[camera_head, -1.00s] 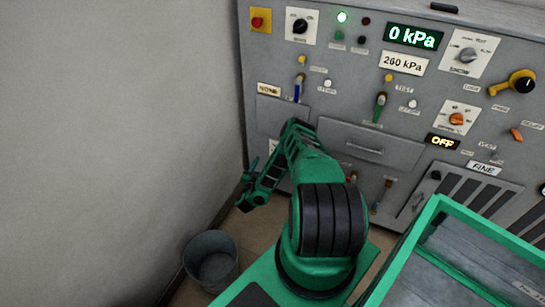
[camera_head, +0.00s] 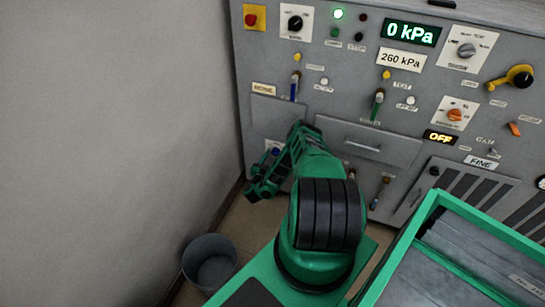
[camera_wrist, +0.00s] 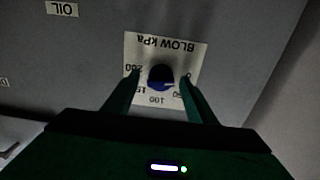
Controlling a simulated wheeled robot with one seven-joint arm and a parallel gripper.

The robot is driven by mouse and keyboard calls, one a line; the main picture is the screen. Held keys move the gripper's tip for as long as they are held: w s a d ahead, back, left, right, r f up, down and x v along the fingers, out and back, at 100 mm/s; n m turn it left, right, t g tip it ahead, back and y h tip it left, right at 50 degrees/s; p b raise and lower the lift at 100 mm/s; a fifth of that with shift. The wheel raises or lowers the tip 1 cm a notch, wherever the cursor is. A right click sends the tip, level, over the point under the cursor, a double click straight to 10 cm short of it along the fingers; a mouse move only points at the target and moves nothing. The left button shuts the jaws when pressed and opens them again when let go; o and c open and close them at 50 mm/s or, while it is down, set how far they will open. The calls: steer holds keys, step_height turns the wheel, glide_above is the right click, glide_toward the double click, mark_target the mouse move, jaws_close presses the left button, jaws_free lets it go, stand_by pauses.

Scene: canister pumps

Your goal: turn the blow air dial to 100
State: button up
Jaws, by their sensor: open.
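The blow air dial is a small blue knob (camera_wrist: 161,77) on a white plate (camera_wrist: 190,50) reading "BLOW kPa", seen upside down in the wrist view. Its scale shows 200 at left, 100 at the bottom and 0 at right. The knob's pointer is too dark to read. My gripper (camera_wrist: 160,80) is open and empty, with one green finger on each side of the knob in this view. I cannot tell whether the fingers touch it.
The grey panel carries a drawer (camera_head: 365,146), several levers and other dials. A display (camera_head: 411,33) reads 0 kPa above a 260 kPa label (camera_head: 401,61). A wall stands close at left, with a bucket (camera_head: 210,262) on the floor. A green-rimmed tray (camera_head: 400,255) is at right.

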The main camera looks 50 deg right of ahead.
steer(key=shift+w+d, duration=0.15)
steer(key=shift+d, duration=0.1)
steer(key=c, duration=1)
steer(key=shift+a, duration=0.1)
steer(key=m, duration=1.9)
steer(key=shift+a+f+m, duration=0.15)
steer(key=shift+f+m, duration=0.05)
steer(key=shift+m, duration=0.1)
